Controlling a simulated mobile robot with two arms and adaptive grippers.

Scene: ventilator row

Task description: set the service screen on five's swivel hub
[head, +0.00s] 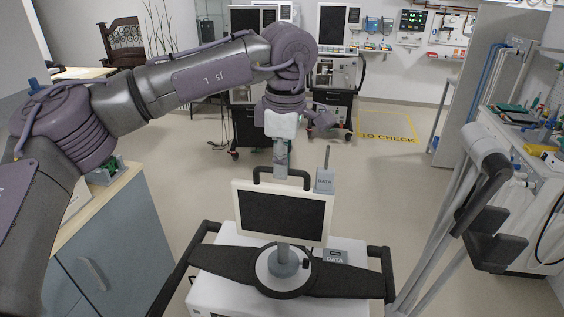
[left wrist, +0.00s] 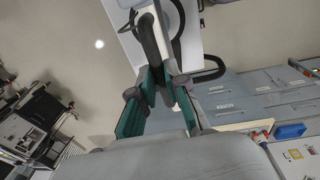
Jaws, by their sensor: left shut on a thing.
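The service screen (head: 283,211) is a dark panel in a cream frame, with a black handle on top. It stands nearly upright, slightly tilted, over the swivel hub (head: 266,270), a pale round disc with a grey socket on the ventilator's top. A short grey stem joins the screen's underside to the socket in the picture; I cannot tell whether it is seated. My left gripper (head: 280,170) is shut on the screen's top handle from above. In the left wrist view its teal-padded fingers (left wrist: 163,88) close on the handle. My right gripper is not in view.
The ventilator cart (head: 215,283) has black side rails. A grey DATA plug (head: 324,181) stands beside the screen's top right, and a DATA socket (head: 335,257) lies near the hub. Other ventilators (head: 333,75) stand behind.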

